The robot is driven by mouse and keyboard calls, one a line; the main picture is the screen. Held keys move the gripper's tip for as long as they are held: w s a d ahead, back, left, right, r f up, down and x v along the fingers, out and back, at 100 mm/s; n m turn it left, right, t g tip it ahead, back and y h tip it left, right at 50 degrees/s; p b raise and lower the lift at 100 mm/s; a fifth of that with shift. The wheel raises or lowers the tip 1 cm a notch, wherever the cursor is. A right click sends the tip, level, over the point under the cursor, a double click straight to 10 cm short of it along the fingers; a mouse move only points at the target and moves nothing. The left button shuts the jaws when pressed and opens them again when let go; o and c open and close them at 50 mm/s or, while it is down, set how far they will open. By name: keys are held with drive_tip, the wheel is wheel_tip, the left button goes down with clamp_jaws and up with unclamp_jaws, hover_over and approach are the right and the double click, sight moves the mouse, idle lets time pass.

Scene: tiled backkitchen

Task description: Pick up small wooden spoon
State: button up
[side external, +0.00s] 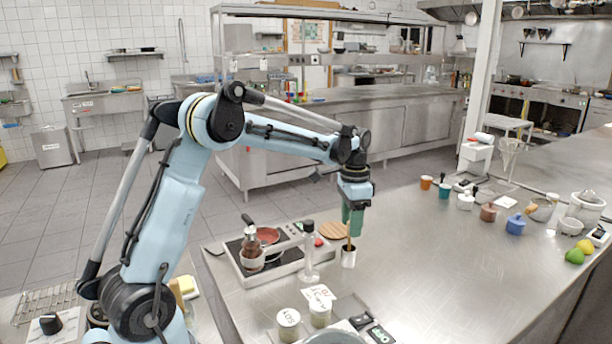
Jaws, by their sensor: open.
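A thin wooden handle, which looks like the small wooden spoon (349,243), stands upright in a small white cup (348,259) on the steel counter. The spoon's lower end is hidden in the cup. My gripper (351,232) points down right above the cup, with its green fingers open at the top of the handle. The fingers overlap the handle in this view, so I cannot tell whether they touch it or whether it stands between them.
Left of the cup are a clear pepper mill (309,262) and a hob (270,262) with a red pan and a bottle. A round wooden board (332,230) lies behind. Labelled jars (289,322) stand in front.

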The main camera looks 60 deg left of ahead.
sight(349, 243)
drive_tip(key=shift+s+f, duration=0.1)
drive_tip(key=shift+f, duration=1.4)
clamp_jaws()
drive_tip(key=shift+r, duration=0.1)
